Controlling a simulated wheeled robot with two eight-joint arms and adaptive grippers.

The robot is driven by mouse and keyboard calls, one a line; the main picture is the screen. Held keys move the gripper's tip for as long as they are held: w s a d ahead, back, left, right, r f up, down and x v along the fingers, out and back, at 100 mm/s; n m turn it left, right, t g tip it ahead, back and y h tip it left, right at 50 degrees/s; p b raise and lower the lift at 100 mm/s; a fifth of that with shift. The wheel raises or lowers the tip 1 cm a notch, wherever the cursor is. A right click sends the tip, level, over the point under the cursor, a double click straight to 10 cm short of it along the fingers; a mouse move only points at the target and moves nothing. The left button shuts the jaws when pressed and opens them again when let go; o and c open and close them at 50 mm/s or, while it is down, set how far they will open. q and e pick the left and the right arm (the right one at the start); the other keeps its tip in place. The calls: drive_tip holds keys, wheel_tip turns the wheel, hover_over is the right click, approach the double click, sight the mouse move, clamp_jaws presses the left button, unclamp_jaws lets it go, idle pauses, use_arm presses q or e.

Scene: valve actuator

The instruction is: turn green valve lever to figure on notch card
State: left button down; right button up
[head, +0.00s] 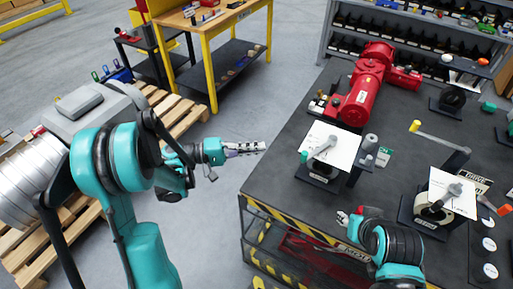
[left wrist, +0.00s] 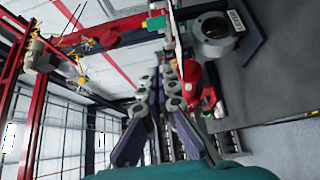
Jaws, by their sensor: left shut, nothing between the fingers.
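A white notch card (head: 344,148) sits on a valve stand near the left edge of the black bench, with a grey lever (head: 324,146) across it. A small green grip (head: 303,157) shows at the card's left edge; it appears to be the lever's end. My left gripper (head: 262,147) is shut and empty, left of the card and apart from it, beyond the bench edge. The card's figures are too small to read. My right gripper (head: 343,217) is over the bench's front edge, its fingers unclear.
A red actuator (head: 362,98) lies behind the card. A second carded valve (head: 447,195) stands at the right, with a yellow-handled crank (head: 440,138) behind it. A green tag (head: 384,157) lies beside grey cylinders (head: 369,146). Free floor separates the bench from the wooden pallet (head: 185,108).

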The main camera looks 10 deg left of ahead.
use_arm(q)
drive_tip(key=d, duration=1)
drive_tip(key=shift+b, duration=0.45)
use_arm(e)
drive_tip(key=shift+d+f, duration=0.3)
drive_tip(key=shift+f, duration=0.3)
use_arm(q)
drive_tip(key=shift+w, duration=0.1)
drive_tip(key=shift+s+d+b, duration=0.35)
drive_tip(key=shift+s+d, duration=0.25)
drive_tip(key=shift+d, duration=0.1)
use_arm(e)
drive_tip(key=shift+f, duration=0.35)
use_arm(q)
drive_tip(key=shift+w+a, duration=0.1)
drive_tip(key=shift+w, duration=0.05)
use_arm(e)
drive_tip(key=shift+a, duration=0.1)
